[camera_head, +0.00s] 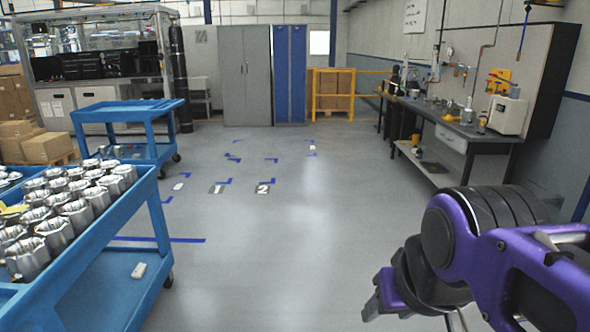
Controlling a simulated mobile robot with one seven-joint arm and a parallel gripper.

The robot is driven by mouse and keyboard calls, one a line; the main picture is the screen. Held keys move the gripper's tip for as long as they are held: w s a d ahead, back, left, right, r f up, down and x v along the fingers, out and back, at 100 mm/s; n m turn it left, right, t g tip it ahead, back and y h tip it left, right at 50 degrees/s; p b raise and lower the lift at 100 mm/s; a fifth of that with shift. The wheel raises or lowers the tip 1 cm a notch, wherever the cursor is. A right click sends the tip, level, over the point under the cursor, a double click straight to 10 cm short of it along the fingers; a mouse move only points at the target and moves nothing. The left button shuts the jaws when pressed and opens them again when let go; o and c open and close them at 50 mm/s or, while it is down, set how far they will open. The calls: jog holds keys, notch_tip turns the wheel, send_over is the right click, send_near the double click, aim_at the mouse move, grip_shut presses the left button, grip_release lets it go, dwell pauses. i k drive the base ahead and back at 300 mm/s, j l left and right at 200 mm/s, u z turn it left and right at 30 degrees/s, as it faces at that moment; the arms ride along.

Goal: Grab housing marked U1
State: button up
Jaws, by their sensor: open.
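Several silver machined housings (75,213) stand in rows on the top of a blue cart (118,220) at the left. Markings on them are too small to read, so I cannot tell which one is U1. My gripper (378,298) shows at the lower right, at the end of my purple and black arm. It is seen from the side and partly hidden by the arm. It is open, with nothing seen in it. It is well to the right of the cart and apart from the housings.
A second blue cart (128,112) with a few metal parts stands behind the first. A small white item (138,270) lies on the near cart's lower shelf. A workbench (455,125) lines the right wall. The grey floor (300,225) between is clear, with blue markings.

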aim_at(466, 116)
jog(key=i+z, duration=0.1)
jog(key=i, duration=4.55)
jog(key=i+z, duration=0.15)
jog(key=i, duration=0.4)
jog(key=i+j+z, duration=0.15)
jog(key=i, duration=0.4)
jog(key=i+z, duration=0.4)
jog(key=i+j+z, duration=0.15)
jog(key=i+z, duration=0.3)
jog(key=i+j+z, duration=0.25)
jog(key=z, duration=0.15)
jog(key=i+j+z, duration=0.4)
